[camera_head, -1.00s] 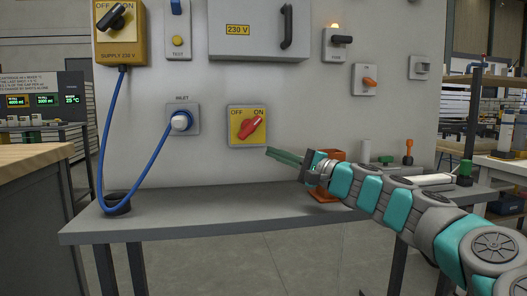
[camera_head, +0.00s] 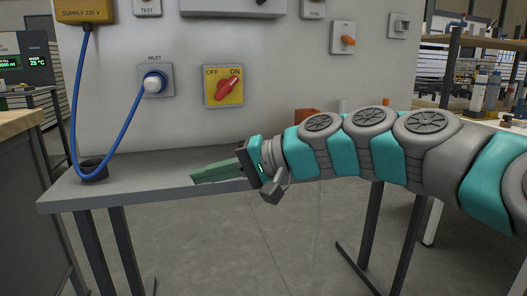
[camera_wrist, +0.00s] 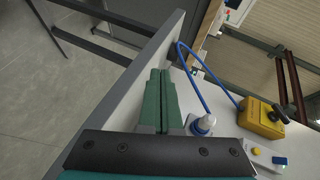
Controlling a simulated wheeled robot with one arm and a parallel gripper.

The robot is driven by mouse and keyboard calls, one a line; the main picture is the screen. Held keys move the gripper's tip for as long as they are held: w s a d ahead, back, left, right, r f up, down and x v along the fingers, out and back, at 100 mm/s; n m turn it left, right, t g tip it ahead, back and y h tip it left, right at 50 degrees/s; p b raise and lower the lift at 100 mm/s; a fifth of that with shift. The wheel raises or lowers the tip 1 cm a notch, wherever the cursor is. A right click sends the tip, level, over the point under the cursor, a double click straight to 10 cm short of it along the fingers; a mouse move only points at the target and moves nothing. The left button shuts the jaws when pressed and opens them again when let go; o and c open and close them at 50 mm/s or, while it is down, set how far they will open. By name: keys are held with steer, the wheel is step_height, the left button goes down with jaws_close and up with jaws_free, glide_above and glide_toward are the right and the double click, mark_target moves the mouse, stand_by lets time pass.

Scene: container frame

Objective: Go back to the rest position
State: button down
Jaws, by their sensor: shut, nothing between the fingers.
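My gripper (camera_head: 216,172) is shut and empty, its green fingers together. In the head view it points left, in front of the grey bench (camera_head: 165,162) and apart from the wall panel. In the wrist view my gripper (camera_wrist: 158,95) also shows its fingers side by side with nothing between them. My teal and grey arm reaches in from the right and hides part of the bench's right side.
A red rotary switch (camera_head: 226,87) on a yellow plate points toward ON. A blue cable (camera_head: 127,125) runs from the supply box (camera_head: 84,12) through a black ring (camera_head: 93,170) to the white inlet plug (camera_head: 153,84).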

steer(key=s+d+f+n+g+h+p, duration=0.1)
steer(key=s+d+f+h, duration=0.35)
steer(key=s+f, duration=0.35)
steer(key=s+d+f+n+g+h+p, duration=0.1)
steer(key=s+d+f+h, duration=0.2)
steer(key=s+d+f, duration=0.45)
steer(key=s+d+f+m+g+h, duration=0.2)
steer(key=s+d+f+h, duration=0.4)
steer(key=s+d+f, duration=0.5)
steer(key=shift+s+d+f+g+p, duration=0.2)
steer(key=shift+d+g+p, duration=0.2)
steer(key=shift+d, duration=0.85)
